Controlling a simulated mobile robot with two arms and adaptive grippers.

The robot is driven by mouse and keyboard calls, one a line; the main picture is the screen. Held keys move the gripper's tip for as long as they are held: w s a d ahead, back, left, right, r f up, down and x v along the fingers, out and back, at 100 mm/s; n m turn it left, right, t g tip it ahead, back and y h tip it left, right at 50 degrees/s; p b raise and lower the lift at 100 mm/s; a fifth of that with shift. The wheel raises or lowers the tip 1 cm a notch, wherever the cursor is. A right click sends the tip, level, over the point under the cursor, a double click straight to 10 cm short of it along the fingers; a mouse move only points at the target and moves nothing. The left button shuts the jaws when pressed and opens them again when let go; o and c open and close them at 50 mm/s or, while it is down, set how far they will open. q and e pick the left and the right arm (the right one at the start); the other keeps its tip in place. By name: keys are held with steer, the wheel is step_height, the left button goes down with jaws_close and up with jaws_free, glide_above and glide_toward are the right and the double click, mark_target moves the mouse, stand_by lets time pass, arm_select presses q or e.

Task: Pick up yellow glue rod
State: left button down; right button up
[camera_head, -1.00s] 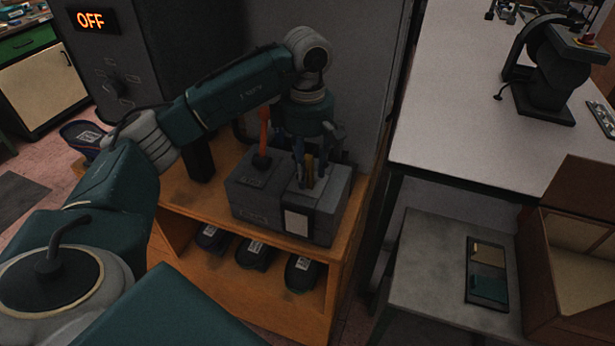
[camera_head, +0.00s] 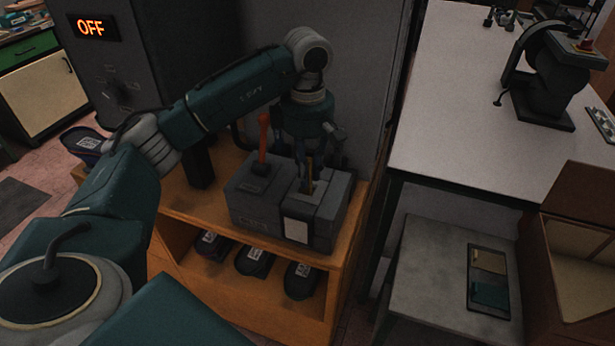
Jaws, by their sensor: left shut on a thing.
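The yellow glue rod (camera_head: 309,169) stands upright in the right-hand section of a grey glue box (camera_head: 262,218), on the wooden shelf. My left gripper (camera_head: 310,166) points down from above the box and is shut on the yellow rod. The fingers partly hide the rod, and its lower end is out of sight in the box. A red-orange rod (camera_head: 263,140) stands in the left-hand section, just left of the gripper and apart from it. My right gripper is not in view.
The wooden shelf (camera_head: 202,215) holds several dark shoe-like items below, one of them here (camera_head: 255,260). A dark machine with an OFF display (camera_head: 91,27) stands behind left. A white table (camera_head: 465,120) with a black press (camera_head: 548,80) is at right.

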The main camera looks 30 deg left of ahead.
mark_target(308, 158)
arm_select(q)
step_height(308, 158, up, 5)
steer(key=shift+f, duration=0.1)
step_height(308, 158, up, 14)
steer(key=p, duration=0.2)
steer(key=shift+p, duration=0.4)
